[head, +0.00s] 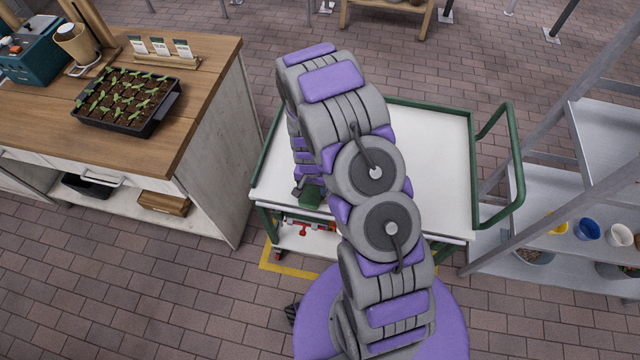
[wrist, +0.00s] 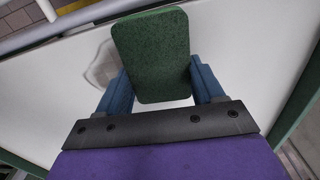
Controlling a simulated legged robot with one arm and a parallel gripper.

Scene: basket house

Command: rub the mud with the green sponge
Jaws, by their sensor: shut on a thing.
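My gripper (wrist: 157,78) is shut on the green sponge (wrist: 152,45), with one blue finger on each side of it. The sponge is a dark green rounded block above or on the white cart top (wrist: 240,45); I cannot tell whether it touches. A faint greyish smear (wrist: 101,66), perhaps the mud, shows on the cart top just left of the sponge, partly hidden by it and the left finger. In the head view the sponge (head: 311,198) shows near the cart's front left edge, and my arm hides the middle of the cart top (head: 437,150).
The cart has a green rim and a green handle (head: 520,170) on its right. A wooden-topped counter (head: 190,130) with a seedling tray (head: 128,98) stands left. A grey shelf ladder (head: 540,240) with pots stands right. The cart top's right part is clear.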

